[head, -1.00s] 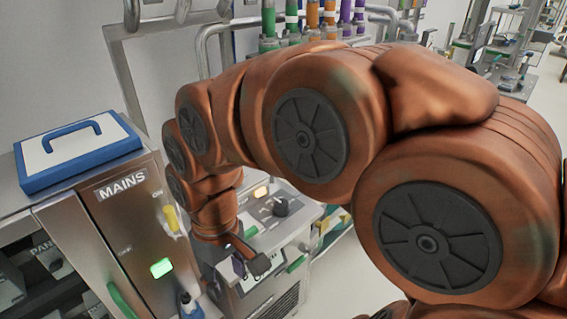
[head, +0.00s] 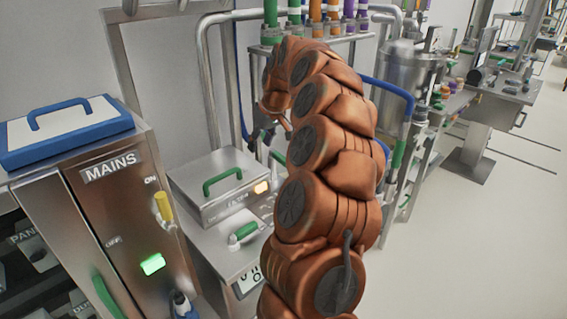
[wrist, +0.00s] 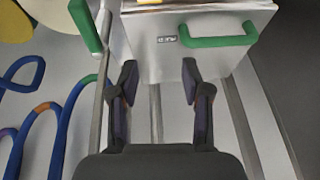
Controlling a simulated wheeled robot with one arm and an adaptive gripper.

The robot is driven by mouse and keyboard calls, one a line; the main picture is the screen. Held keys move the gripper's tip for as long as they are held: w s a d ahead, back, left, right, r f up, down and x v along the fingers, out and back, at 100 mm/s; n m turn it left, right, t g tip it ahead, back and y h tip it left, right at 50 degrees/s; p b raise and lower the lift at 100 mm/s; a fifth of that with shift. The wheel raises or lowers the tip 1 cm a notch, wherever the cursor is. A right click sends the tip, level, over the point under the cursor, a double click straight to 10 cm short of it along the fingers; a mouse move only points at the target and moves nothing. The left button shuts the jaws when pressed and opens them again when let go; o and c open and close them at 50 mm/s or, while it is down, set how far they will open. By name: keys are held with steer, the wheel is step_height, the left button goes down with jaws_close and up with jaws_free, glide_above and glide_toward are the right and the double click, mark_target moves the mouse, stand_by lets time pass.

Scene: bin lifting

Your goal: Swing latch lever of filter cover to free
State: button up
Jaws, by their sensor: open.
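My gripper (wrist: 160,72) is open and empty in the wrist view, its two dark fingers spread in front of a grey metal box (wrist: 150,52). A green bar handle (wrist: 222,41) is on the box's front, right of the fingers, next to a small unreadable label. A green lever or handle (wrist: 86,24) is left of the box, apart from the fingers. I cannot tell which part is the filter cover's latch lever. In the head view a flat metal lid (head: 190,178) has a green handle (head: 222,180), and a green lever (head: 243,232) is below it. My arm hides much behind it.
The MAINS cabinet (head: 105,190) stands at the left with a blue-edged lid (head: 70,133) on top. Pipes (head: 207,75) run behind the bench. A steel tank (head: 405,75) stands at the back right. Blue hoses (wrist: 62,130) show in the wrist view. Floor at right is clear.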

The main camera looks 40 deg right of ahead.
steer(key=m+h, duration=0.1)
glide_toward(283, 157)
steer(key=shift+b+x, duration=0.35)
steer(key=shift+x, duration=0.6)
steer(key=shift+p+x, duration=1.15)
steer(key=shift+x, duration=2.6)
steer(key=shift+s+a, duration=0.1)
steer(key=shift+f, duration=0.1)
jaws_close()
